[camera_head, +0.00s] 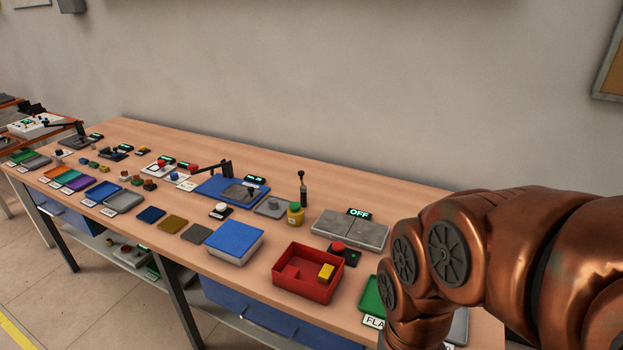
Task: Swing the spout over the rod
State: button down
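A dark arm on a short upright post (228,168), which looks like the spout, stands at the back of a blue base (208,186) in the middle of the table. The arm points left, and a dark grey plate with a small knob (240,194) lies to the right of it. A thin upright rod with a dark round top (302,188) stands further right; I cannot tell if it is the task's rod. The spout is apart from it. My copper arm enters at the right and runs off the bottom edge. My gripper is not in view.
A red bin (307,286) with a yellow block (326,271), a blue box (234,239) and a yellow pot (295,213) stand on the wooden table. A grey slab (350,229) with an OFF display is near my arm. Small devices fill the far left.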

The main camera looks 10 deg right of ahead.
aim_at(302, 189)
jog(key=u, duration=0.35)
jog(key=k, duration=0.45)
jog(key=u, duration=0.1)
jog(key=i, duration=1.1)
jog(key=u, duration=0.75)
